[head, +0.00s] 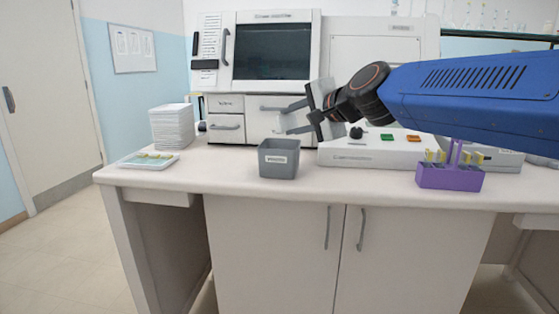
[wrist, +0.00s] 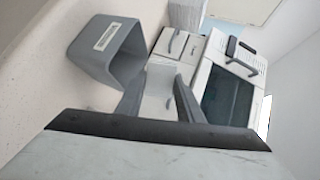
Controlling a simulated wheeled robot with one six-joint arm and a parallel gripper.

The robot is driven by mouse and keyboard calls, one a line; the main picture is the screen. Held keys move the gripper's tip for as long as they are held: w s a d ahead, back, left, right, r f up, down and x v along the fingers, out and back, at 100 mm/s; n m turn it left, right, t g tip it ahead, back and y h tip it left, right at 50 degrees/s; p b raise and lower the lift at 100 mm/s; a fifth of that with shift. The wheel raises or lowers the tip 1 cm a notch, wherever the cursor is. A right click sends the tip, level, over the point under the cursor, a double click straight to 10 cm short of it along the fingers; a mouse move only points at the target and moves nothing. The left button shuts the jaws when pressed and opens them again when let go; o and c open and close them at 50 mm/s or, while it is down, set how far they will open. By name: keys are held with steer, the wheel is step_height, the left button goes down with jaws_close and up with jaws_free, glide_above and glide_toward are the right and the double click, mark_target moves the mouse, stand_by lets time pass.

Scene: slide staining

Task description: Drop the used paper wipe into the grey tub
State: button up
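The grey tub (head: 279,158) stands upright near the front of the counter, a white label on its front. In the wrist view the tub (wrist: 96,58) lies at the upper left, and the part of its inside that shows looks empty. My gripper (head: 283,117) is above the counter, higher than the tub and slightly to its right. In the wrist view a pale, flat piece, which looks like the paper wipe (wrist: 159,82), sits between the two fingers. It is hard to pick out against the white machine in the head view. The wipe is apart from the tub.
A white staining machine (head: 272,90) stands behind the tub. A purple rack (head: 450,178) with slides stands at the right, by a low white unit (head: 360,153) with coloured buttons. A white stack (head: 171,128) and a slide tray (head: 148,162) are at the left.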

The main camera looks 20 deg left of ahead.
steer(key=o, duration=0.5)
steer(key=v, duration=1.7)
steer(key=shift+s+d, duration=0.1)
steer(key=shift+d, duration=0.1)
steer(key=s+d+f+n+h, duration=0.2)
steer(key=s+d+f+h, duration=0.1)
steer(key=d+f, duration=0.85)
steer(key=s+d+f+n+h, duration=0.1)
steer(key=s+d+f+h, duration=0.25)
steer(key=d+f, duration=0.75)
steer(key=s+d+f+n+g+h, duration=0.1)
steer(key=s+d+f, duration=0.3)
steer(key=d+f, duration=0.1)
steer(key=s+d+f+n+g+h, duration=0.1)
steer(key=s+d+f+h, duration=0.1)
steer(key=s+d+f, duration=0.2)
steer(key=s+d+f+h, duration=0.2)
steer(key=s+d+f, duration=0.3)
steer(key=d+f, duration=0.2)
steer(key=shift+d+f+n+g, duration=0.3)
steer(key=shift+d+n+g, duration=0.1)
